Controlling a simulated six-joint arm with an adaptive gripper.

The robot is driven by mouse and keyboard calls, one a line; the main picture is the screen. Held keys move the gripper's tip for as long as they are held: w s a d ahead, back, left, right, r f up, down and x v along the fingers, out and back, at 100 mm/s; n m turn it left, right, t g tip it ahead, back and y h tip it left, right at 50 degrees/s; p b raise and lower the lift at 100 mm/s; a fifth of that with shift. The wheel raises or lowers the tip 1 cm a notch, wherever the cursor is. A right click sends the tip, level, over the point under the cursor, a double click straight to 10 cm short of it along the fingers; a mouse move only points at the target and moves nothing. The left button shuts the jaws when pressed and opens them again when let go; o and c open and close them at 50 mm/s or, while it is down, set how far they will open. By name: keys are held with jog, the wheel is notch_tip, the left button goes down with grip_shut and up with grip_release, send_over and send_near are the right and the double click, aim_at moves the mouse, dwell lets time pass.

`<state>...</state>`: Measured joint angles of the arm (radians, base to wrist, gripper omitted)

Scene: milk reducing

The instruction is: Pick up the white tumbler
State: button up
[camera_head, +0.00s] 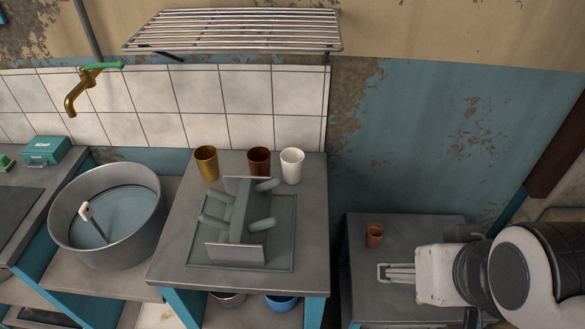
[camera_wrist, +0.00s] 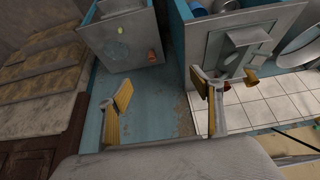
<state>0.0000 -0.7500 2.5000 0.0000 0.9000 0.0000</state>
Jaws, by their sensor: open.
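The white tumbler (camera_head: 292,166) stands upright at the back right of the metal counter, against the tiled wall. A brown tumbler (camera_head: 259,162) stands close to its left, and a gold tumbler (camera_head: 206,163) farther left. My gripper (camera_head: 384,272) is over the lower side table, to the right of and nearer than the white tumbler, well apart from it. In the wrist view my gripper (camera_wrist: 163,104) shows its two yellow-padded fingers spread with nothing between them. I cannot make out the white tumbler in the wrist view.
A small brown cup (camera_head: 375,236) stands on the side table (camera_head: 436,220). A large metal basin (camera_head: 107,215) is at left. A slatted shelf (camera_head: 235,30) hangs above.

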jog(key=w+d+r+n+t, duration=0.2)
jog(key=w+r+t, duration=0.1)
jog(key=w, duration=1.4)
jog(key=w+d+r+n+t, duration=0.1)
jog(key=w+d+r+t, duration=0.15)
jog(key=w, duration=1.35)
jog(key=w+a+f+n+t+y, duration=0.1)
jog(key=w+a+f+n+y, duration=0.15)
jog(key=w, duration=0.45)
jog(key=w+a+f+n+t+y, duration=0.1)
jog(key=w+a+f, duration=0.25)
jog(key=w, duration=0.35)
jog(key=w+a+f+n+y, duration=0.2)
jog(key=w+a+f+y, duration=0.15)
jog(key=a+f, duration=0.2)
jog(key=n+g+y, duration=0.4)
jog(key=g+y, duration=0.1)
jog(key=y, duration=0.4)
send_near(292, 167)
jog(key=shift+w+a+r, duration=0.25)
jog(key=shift+w+a, duration=0.1)
jog(key=shift+w, duration=0.3)
jog(key=shift+w+a+r, duration=0.25)
jog(key=shift+w+a, duration=0.15)
jog(key=shift+w, duration=0.25)
jog(key=shift+w+a+r, duration=0.25)
jog(key=shift+w+a, duration=0.1)
jog(key=shift+w, duration=0.3)
